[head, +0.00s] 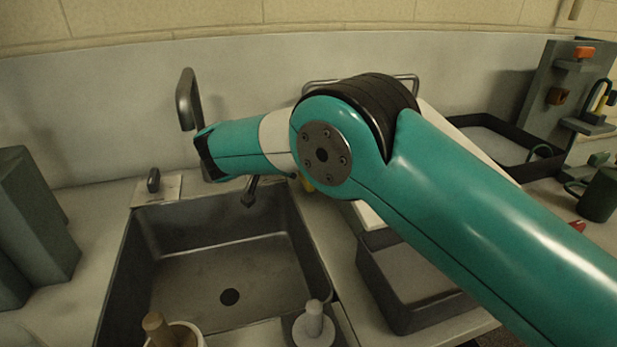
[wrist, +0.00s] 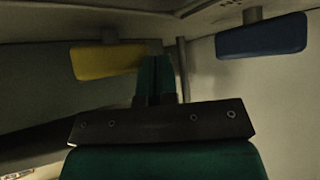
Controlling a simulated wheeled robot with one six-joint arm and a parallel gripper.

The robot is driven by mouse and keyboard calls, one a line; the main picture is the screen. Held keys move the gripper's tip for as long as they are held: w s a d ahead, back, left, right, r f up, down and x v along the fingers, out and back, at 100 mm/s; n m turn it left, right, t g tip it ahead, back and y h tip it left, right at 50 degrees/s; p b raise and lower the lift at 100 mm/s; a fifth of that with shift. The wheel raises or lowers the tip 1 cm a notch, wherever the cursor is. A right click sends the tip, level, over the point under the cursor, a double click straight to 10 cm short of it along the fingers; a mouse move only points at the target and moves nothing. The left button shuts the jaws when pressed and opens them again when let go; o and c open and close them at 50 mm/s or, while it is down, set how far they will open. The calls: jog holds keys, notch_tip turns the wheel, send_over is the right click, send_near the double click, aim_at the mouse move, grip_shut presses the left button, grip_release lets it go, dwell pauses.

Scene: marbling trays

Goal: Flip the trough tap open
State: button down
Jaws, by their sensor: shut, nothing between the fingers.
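In the wrist view my gripper (wrist: 155,72) is shut and empty, its green fingertips together. A yellow paddle (wrist: 100,62) lies just left of the fingertips, partly behind them; I cannot tell whether they touch. A blue paddle (wrist: 262,36) is farther right, apart from them. I cannot tell which paddle belongs to the trough tap. In the head view my arm hides the gripper and most of what lies behind it. A small yellow patch (head: 307,183) shows under my arm's elbow.
A dark sink (head: 230,265) with a curved tap (head: 187,98) is at left. A small dark lever (head: 153,180) stands on a plate behind it. A dark bin (head: 395,305) and a black tray (head: 535,165) are right.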

dwell(0.4)
jog(key=v, duration=0.7)
jog(key=shift+r+b, duration=0.15)
jog(key=shift+b, duration=0.2)
jog(key=shift+s+a, duration=0.1)
